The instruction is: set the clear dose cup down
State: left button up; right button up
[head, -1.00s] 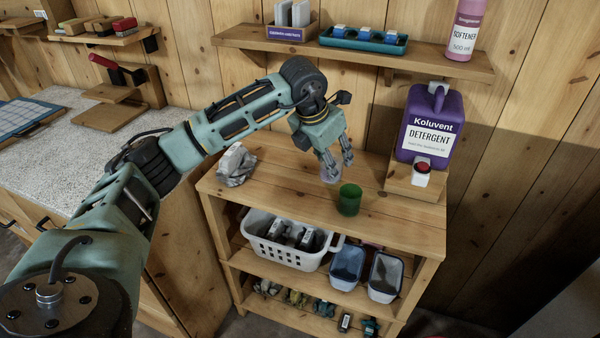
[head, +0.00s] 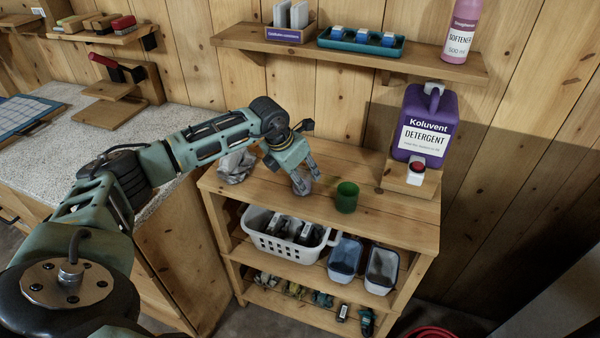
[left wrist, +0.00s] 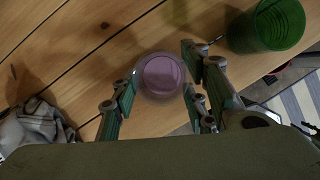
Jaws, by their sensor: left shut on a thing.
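The clear dose cup (head: 302,187) is between the fingers of my left gripper (head: 304,183), over the wooden shelf unit's top (head: 395,210). In the left wrist view the clear dose cup (left wrist: 161,76) shows from above, with a flat purple round inside its clear rim. The fingers of my left gripper (left wrist: 157,100) stand on both sides of it, shut on it. Whether its base touches the wood is hard to tell. A green cup (head: 347,197) stands on the top, right of the held cup and apart from it. My right gripper is in neither view.
A crumpled grey bag (head: 236,167) lies at the top's left. The purple detergent jug (head: 426,125) stands on a wooden stand at the back right. A wall shelf (head: 350,53) hangs above. The right front of the top is clear.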

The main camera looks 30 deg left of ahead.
pick_arm(q)
jog(key=shift+f, duration=0.1)
jog(key=o, duration=0.9)
jog(key=shift+r, duration=0.3)
jog(key=b+v, duration=0.2)
jog(key=v, duration=0.9)
jog(key=shift+s+r, duration=0.2)
jog(key=shift+r, duration=0.1)
